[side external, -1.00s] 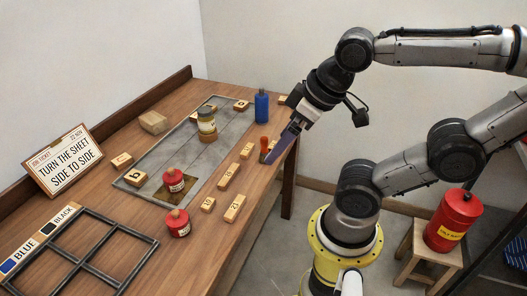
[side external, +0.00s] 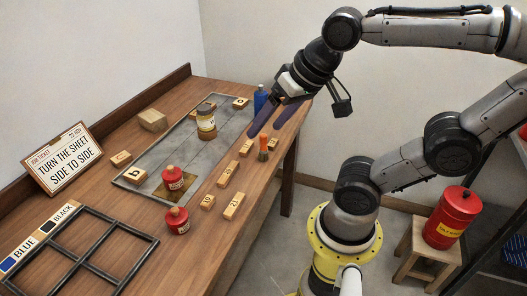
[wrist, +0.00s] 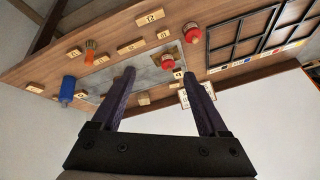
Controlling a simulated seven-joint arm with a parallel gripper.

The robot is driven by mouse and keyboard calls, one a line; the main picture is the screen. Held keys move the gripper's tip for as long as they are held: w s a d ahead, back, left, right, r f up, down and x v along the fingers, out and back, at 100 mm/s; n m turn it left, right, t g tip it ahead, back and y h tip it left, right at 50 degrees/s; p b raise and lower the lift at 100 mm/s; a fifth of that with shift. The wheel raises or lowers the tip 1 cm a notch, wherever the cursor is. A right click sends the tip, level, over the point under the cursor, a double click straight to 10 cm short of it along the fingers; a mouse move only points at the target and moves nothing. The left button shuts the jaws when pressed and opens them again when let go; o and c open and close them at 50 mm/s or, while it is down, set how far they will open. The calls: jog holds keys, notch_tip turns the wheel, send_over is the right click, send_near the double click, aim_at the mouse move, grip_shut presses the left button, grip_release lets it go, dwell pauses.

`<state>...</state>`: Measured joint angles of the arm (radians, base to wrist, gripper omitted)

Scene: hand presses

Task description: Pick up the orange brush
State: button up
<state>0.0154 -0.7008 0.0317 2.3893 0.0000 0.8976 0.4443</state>
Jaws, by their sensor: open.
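The orange brush (side external: 263,143) stands upright near the right-hand edge of the wooden table, among small numbered wood blocks. It also shows in the upper left of the wrist view (wrist: 90,46). My gripper (side external: 266,131) is open and empty, its two dark purple fingers spread apart. In the side view the fingertips appear just above the brush and to either side of it, but I cannot tell their distance in depth. In the wrist view the fingertips (wrist: 158,73) lie well to the right of the brush, so it is not between them.
A blue bottle (side external: 259,98) is partly behind my fingers. Two red containers (side external: 172,178) (side external: 177,221), a black frame (side external: 78,250) and a sign (side external: 62,159) are farther left. Numbered blocks (side external: 229,174) line the near side.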

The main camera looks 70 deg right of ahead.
jog(key=w+d+m+g, duration=0.2)
jog(key=w+d+m, duration=0.4)
jog(key=w+m, duration=0.2)
jog(key=m+g, duration=0.4)
jog(key=m, duration=0.5)
send_over(264, 151)
jog(key=d, duration=0.1)
jog(key=f, duration=1.4)
jog(key=shift+w+d+f, duration=0.2)
jog(key=shift+w+f, duration=0.1)
jog(key=shift+f, duration=0.05)
jog(key=shift+s+d+f+m, duration=0.2)
jog(key=shift+m, duration=0.1)
notch_tip(264, 151, down, 8)
jog(key=shift+a+f, duration=0.1)
jog(key=shift+w+a+f, duration=0.1)
jog(key=shift+f, duration=1.2)
jog(key=shift+w+a+f, duration=0.1)
jog(key=shift+f, duration=1.2)
jog(key=shift+c, duration=0.2)
